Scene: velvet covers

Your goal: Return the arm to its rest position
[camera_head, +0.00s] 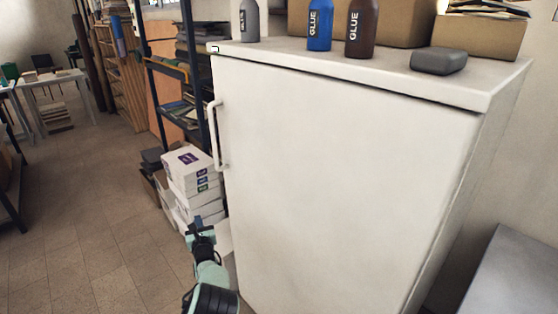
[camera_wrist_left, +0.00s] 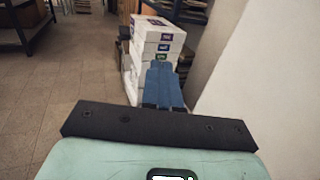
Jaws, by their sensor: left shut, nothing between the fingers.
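My left gripper (camera_head: 197,222) is low in the head view, at the lower left of a white cabinet (camera_head: 335,170). Its arm comes up from the bottom edge. In the left wrist view its blue fingers (camera_wrist_left: 162,85) are together, with nothing between them. They point toward a stack of white boxes (camera_wrist_left: 152,45) beyond. The cabinet's pale side (camera_wrist_left: 238,75) stands to the right of the fingers. My right gripper is in neither view.
Glue bottles (camera_head: 320,25), a grey block (camera_head: 438,60) and cardboard boxes (camera_head: 480,35) stand on the cabinet. Its door handle (camera_head: 215,135) is on the left edge. A loaded shelf (camera_head: 185,75) and white boxes (camera_head: 190,170) stand left of it. The tiled floor (camera_head: 90,210) is open farther left.

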